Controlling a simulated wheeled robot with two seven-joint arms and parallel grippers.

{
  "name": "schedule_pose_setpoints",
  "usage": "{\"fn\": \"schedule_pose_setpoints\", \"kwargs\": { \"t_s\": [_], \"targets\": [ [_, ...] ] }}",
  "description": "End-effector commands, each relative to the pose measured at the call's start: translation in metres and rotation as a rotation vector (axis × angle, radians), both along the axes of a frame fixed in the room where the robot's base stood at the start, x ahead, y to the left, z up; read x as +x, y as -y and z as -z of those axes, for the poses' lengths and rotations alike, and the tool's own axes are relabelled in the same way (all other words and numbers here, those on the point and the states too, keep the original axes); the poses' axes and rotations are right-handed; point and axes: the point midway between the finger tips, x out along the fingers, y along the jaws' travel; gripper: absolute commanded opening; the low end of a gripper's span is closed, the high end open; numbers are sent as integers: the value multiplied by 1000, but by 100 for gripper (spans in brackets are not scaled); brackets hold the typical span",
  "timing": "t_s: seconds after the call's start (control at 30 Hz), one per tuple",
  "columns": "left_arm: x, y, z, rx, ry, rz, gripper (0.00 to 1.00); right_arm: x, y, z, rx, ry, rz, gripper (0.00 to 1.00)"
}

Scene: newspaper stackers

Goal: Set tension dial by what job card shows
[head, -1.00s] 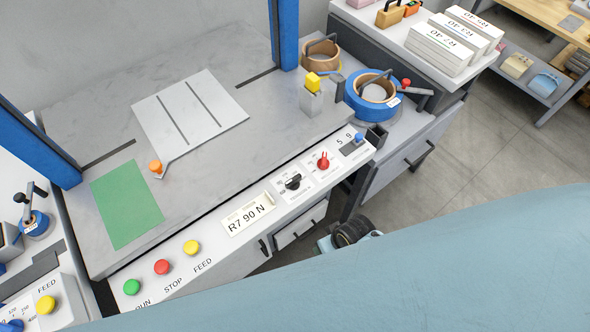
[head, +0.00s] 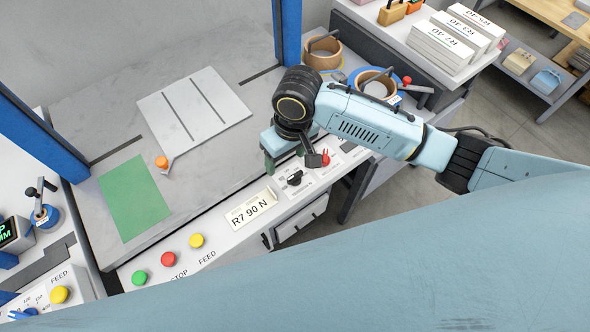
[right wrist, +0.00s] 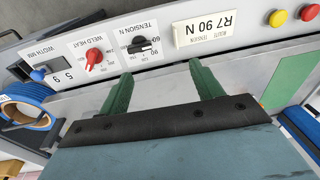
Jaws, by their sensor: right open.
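The job card (head: 250,209) sits on the sloped front panel and reads R7 90 N; it also shows upside down in the right wrist view (right wrist: 203,30). The black tension dial (head: 294,178) is to its right in the head view. In the right wrist view the dial (right wrist: 138,45) has a printed scale with 60 and 90 among its marks; I cannot tell exactly where its pointer stands. My right gripper (head: 292,160) is open and empty above the panel near the dial. Its green fingers (right wrist: 160,77) are spread, with the dial beyond the left one. My left gripper is out of view.
The red weld heat dial (right wrist: 93,58) is beside the tension dial, with the blue width knob (right wrist: 39,74) farther along. Green (head: 139,278), red (head: 168,259) and yellow (head: 196,240) buttons line the panel's left part. The worktop behind is mostly clear.

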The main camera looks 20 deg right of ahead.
Motion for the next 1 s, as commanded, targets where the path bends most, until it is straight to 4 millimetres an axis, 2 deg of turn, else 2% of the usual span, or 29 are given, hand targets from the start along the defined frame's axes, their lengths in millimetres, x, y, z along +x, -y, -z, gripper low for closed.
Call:
{"fn": "schedule_pose_setpoints", "kwargs": {
  "t_s": [0.03, 0.2, 0.37, 0.47, 0.8, 1.0],
  "targets": [
    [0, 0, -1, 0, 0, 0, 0, 6, 7, -10, -36, -5, 4, 65],
    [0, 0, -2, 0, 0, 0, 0, 12, 21, -24, -106, -33, 22, 65],
    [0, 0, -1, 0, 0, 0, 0, 12, 24, -18, -121, -43, 29, 65],
    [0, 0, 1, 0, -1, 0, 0, 12, 24, -3, -121, -44, 28, 65],
    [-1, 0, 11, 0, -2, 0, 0, 12, 24, 68, -119, -42, 28, 65],
    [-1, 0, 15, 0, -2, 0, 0, 12, 24, 97, -120, -40, 27, 65]
  ]
}}
